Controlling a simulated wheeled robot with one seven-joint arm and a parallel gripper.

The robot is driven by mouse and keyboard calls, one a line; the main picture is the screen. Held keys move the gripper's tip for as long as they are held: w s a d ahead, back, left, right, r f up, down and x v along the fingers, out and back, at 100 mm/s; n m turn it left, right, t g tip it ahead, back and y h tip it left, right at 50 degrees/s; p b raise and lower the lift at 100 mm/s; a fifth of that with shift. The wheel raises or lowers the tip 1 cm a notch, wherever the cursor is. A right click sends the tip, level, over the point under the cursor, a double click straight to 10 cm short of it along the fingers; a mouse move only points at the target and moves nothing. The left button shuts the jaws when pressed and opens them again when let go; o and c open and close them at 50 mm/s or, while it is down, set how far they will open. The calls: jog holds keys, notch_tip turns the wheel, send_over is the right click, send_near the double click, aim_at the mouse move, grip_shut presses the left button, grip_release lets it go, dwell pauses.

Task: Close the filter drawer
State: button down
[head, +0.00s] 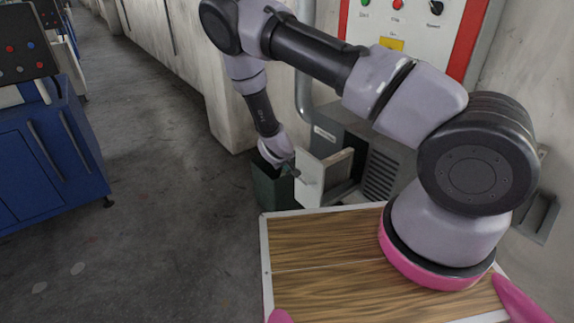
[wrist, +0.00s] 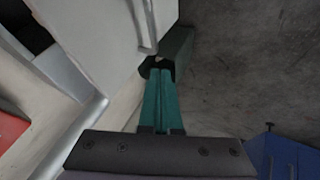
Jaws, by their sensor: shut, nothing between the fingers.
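The filter drawer (head: 311,184) has a pale front and stands out from the grey machine housing (head: 382,150) in the head view, with a dark gap behind its front. Its pale front (wrist: 95,30) also fills the upper left of the wrist view, with a bar-like handle (wrist: 146,25) along it. My gripper (head: 292,171) is just left of the drawer front. In the wrist view its teal fingers (wrist: 160,72) are together with nothing between them, their tips close to the handle's end. I cannot tell whether they touch the drawer.
A dark green bin (head: 272,184) stands on the floor beside the drawer; it also shows in the wrist view (wrist: 179,46). A control panel (head: 408,25) is on the wall above. A blue cabinet (head: 45,150) stands at left. The floor (head: 160,150) between is clear.

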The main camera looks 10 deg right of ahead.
jog(key=w+d+f, duration=0.3)
jog(key=w, duration=0.1)
jog(key=shift+w+d+f, duration=0.1)
jog(key=shift+d+f, duration=0.25)
jog(key=shift+f, duration=0.05)
jog(key=shift+w+d, duration=0.2)
jog(key=shift+d, duration=0.2)
jog(key=w+d, duration=0.4)
jog(key=d, duration=0.3)
jog(key=w+d, duration=0.5)
jog(key=d, duration=0.3)
jog(key=w+d, duration=0.4)
jog(key=d, duration=0.4)
jog(key=shift+w+d+r, duration=0.1)
jog(key=shift+w+d, duration=0.1)
jog(key=shift+w, duration=0.05)
